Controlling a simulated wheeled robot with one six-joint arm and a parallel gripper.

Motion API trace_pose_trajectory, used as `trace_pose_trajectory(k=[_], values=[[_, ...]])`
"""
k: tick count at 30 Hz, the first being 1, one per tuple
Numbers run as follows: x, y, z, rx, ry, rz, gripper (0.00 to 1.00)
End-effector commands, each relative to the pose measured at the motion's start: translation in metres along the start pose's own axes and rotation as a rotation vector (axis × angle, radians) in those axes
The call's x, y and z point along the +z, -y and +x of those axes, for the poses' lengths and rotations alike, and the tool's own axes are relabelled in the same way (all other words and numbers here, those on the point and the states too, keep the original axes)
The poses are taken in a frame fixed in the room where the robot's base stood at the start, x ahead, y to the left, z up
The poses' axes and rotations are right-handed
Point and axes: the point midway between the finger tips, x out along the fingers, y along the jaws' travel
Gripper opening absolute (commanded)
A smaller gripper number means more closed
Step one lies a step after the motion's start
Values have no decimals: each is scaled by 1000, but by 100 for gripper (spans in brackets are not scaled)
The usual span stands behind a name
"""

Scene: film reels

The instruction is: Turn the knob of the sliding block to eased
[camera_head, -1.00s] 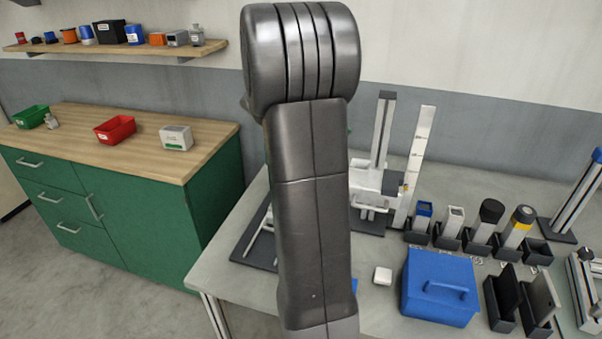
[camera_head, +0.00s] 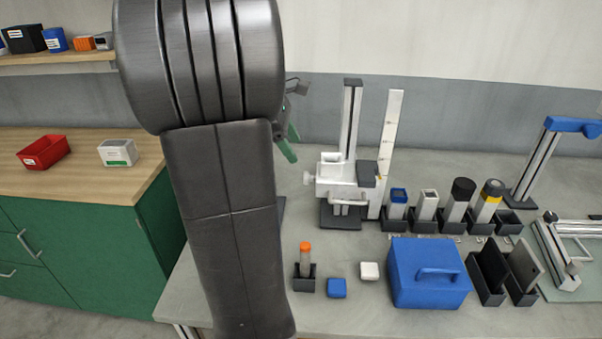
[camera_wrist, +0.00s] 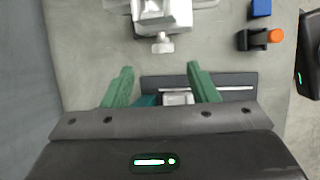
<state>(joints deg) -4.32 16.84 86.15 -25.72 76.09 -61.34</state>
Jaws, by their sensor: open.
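The sliding block (camera_head: 343,178) is a pale metal block on an upright grey column (camera_head: 351,120) with a dark foot. Its small light knob (camera_head: 308,178) sticks out on the left side. In the wrist view the block (camera_wrist: 165,14) is at the top, with the knob (camera_wrist: 162,43) pointing down toward my gripper (camera_wrist: 160,70). My gripper's two green fingers are apart with nothing held, and the knob lies beyond the fingertips, roughly in line with the gap. In the head view one green finger (camera_head: 287,150) shows beside my arm. The knob's setting marks cannot be read.
A tall white scale (camera_head: 391,140) stands right of the column. Several holders with capped pieces (camera_head: 458,205), a blue case (camera_head: 428,275) and an orange-topped piece (camera_head: 305,262) stand on the bench. A dark plate (camera_wrist: 240,88) lies below my fingers in the wrist view.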

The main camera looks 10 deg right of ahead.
Motion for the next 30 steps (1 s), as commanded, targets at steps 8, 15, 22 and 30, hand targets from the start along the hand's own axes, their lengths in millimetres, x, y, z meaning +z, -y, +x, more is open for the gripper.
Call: trace_pose_trajectory(k=[8, 15, 22, 30], values=[[-9, 5, 59, -4, 3, 1, 53], [-9, 5, 90, -1, 1, 1, 53], [-9, 5, 98, 1, 1, 1, 53], [-9, 5, 98, 1, 1, 1, 36]])
